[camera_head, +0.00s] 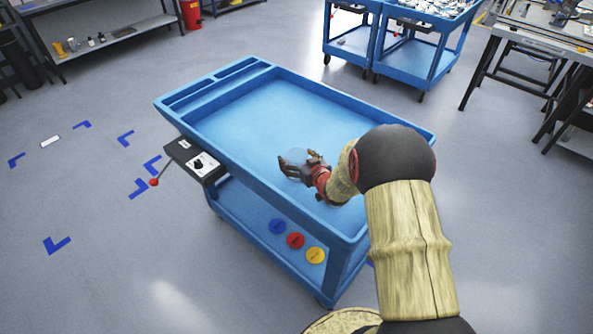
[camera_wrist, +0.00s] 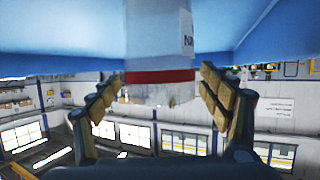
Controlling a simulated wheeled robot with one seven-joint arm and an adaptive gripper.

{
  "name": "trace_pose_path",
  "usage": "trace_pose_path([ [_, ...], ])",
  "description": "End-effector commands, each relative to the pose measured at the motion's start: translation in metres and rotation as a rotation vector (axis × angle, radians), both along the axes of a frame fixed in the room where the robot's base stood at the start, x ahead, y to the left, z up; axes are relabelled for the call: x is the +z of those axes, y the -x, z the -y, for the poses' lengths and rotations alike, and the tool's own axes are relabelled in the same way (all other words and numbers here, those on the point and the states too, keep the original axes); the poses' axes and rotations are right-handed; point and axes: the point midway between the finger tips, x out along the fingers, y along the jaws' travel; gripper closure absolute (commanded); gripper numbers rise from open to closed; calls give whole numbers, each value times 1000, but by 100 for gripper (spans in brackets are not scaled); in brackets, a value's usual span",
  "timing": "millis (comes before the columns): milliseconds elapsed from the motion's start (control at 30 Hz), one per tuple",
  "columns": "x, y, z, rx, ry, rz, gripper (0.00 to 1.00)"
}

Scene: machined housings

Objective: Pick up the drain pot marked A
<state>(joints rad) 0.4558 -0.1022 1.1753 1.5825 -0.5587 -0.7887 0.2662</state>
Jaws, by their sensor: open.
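In the wrist view a pale, clear-looking pot (camera_wrist: 158,40) with a red band stands between the two fingers of my gripper (camera_wrist: 160,88). A white label sits on its right side; only part of its dark lettering shows, and I cannot make out an A. The fingers are open, one on each side, with a narrow gap to the pot visible on both sides. In the head view my gripper (camera_head: 303,167) is low over the blue cart's top tray (camera_head: 245,120), and a faint clear shape shows at its fingers.
The rest of the tray floor looks clear, inside a raised rim. A black control box (camera_head: 195,160) with a red-knobbed lever hangs on the cart's left side. Other blue carts (camera_head: 400,48) stand behind.

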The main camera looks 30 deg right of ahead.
Motion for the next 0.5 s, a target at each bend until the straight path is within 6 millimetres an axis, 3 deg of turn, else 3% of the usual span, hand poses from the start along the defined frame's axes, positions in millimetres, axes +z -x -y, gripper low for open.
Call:
trace_pose_path([
  [267,0,-3,1,-1,0,0,22],
  [500,0,-3,0,-1,0,0,35],
])
